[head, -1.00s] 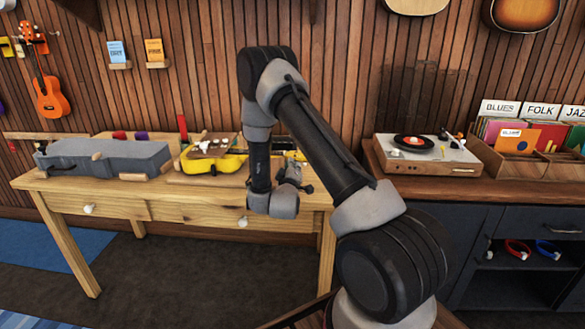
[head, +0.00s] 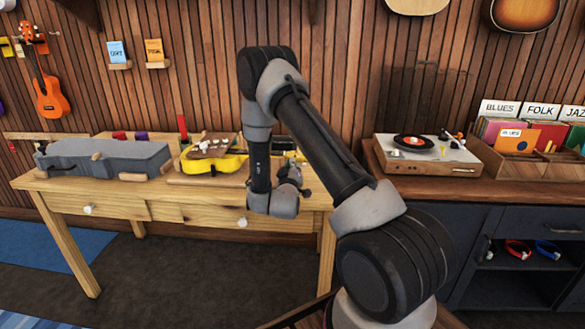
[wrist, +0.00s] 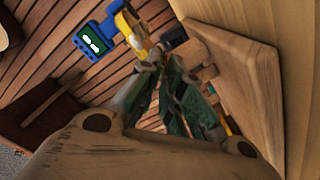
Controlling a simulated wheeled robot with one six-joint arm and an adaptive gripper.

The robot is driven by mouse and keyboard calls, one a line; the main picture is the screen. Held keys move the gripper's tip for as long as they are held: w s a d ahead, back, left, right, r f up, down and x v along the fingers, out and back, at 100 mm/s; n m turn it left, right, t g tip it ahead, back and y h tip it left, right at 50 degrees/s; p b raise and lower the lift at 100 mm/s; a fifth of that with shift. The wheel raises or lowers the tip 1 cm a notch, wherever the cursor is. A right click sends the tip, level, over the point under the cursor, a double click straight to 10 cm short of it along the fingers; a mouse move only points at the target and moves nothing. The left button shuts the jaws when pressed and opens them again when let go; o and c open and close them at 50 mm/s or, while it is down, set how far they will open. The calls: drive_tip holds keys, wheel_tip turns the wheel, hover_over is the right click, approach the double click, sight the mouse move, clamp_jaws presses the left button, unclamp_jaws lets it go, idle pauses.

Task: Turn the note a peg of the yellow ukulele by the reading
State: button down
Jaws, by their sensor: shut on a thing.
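The yellow ukulele (head: 226,163) lies on the wooden workbench in the head view, its neck and headstock mostly behind my arm. In the wrist view its yellow headstock (wrist: 138,32) shows just beyond my fingertips. A blue clip-on tuner (wrist: 91,42) sits beside it with a lit green screen and white marks too small to read. My gripper (wrist: 160,66) is shut on a peg at the headstock's edge. The fingertips hide most of the peg, and I cannot see its note label.
A grey instrument-shaped holder (head: 105,158) lies left of the ukulele on the workbench (head: 60,186). A record player (head: 428,156) and record bins (head: 535,160) stand on the dark cabinet at right. The floor before the bench is clear.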

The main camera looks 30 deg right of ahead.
drive_tip(key=c, duration=1.6)
unclamp_jaws()
drive_tip(key=shift+o, duration=0.2)
drive_tip(key=shift+s, duration=0.1)
drive_tip(key=shift+v, duration=3.95)
